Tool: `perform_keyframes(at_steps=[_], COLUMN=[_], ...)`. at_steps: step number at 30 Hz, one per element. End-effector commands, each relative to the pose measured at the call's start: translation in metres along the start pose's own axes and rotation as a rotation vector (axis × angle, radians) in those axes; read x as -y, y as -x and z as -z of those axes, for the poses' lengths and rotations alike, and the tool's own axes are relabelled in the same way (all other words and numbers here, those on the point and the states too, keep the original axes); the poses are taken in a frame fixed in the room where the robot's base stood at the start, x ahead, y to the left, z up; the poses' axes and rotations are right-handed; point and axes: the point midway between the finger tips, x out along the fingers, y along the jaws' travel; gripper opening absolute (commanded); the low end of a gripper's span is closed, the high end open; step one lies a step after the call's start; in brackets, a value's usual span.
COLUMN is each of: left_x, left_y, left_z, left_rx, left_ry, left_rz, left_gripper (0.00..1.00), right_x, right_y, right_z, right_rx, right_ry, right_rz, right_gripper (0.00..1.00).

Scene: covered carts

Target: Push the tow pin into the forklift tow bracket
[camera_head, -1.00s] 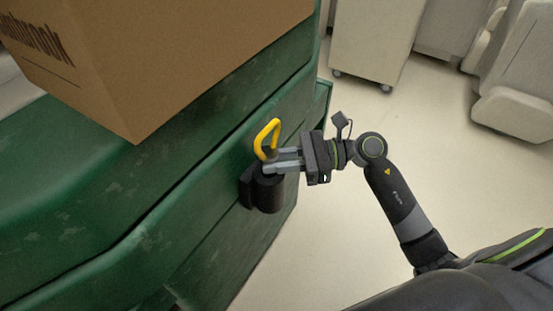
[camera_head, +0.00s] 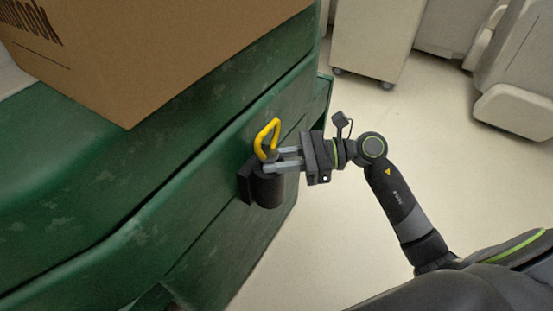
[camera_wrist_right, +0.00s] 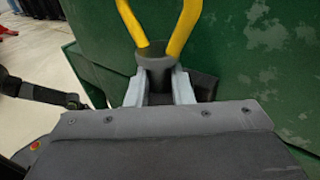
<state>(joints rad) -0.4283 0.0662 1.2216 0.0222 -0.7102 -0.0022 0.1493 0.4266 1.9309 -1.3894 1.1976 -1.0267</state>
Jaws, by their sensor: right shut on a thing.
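The tow pin (camera_head: 267,140) has a yellow loop handle and a dark grey collar below it. It stands roughly upright over the black tow bracket (camera_head: 267,190) on the side of the green forklift body. My right gripper (camera_head: 270,161) comes in from the right and is shut on the pin's collar, just above the bracket. In the right wrist view the yellow loop (camera_wrist_right: 185,28) rises above the collar, with the pale fingers on both sides of it. The pin's lower shaft is hidden by the fingers and the bracket. My left gripper is in neither view.
A cardboard box (camera_head: 130,60) rests on top of the green body (camera_head: 150,230). A beige wheeled cabinet (camera_head: 375,40) and pale seats (camera_head: 515,100) stand at the back right. The floor (camera_head: 470,170) right of the bracket is clear apart from my arm.

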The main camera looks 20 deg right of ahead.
Motion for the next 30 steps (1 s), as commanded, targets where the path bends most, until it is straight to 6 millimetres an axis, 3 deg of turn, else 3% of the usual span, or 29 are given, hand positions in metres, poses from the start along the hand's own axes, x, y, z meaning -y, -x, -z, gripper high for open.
perform_keyframes(at_steps=[1, 2, 7, 22, 30], left_x=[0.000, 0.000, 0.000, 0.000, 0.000], left_y=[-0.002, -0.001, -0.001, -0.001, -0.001], left_z=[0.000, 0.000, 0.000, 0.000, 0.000], left_rx=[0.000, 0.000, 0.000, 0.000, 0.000], left_ry=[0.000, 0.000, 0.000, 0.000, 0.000], left_rz=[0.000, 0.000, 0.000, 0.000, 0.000], left_gripper=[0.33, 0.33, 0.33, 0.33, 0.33], right_x=[0.000, 0.000, 0.000, -0.001, 0.000], right_y=[0.000, 0.000, 0.000, 0.004, 0.035], right_z=[0.002, 0.001, 0.001, 0.005, 0.006], right_rx=[0.001, 0.001, -0.001, -0.009, -0.015], right_ry=[0.002, 0.002, 0.000, -0.003, -0.004], right_rz=[0.000, 0.000, -0.001, -0.003, 0.000], right_gripper=[0.00, 0.23, 0.45, 0.46, 0.46])
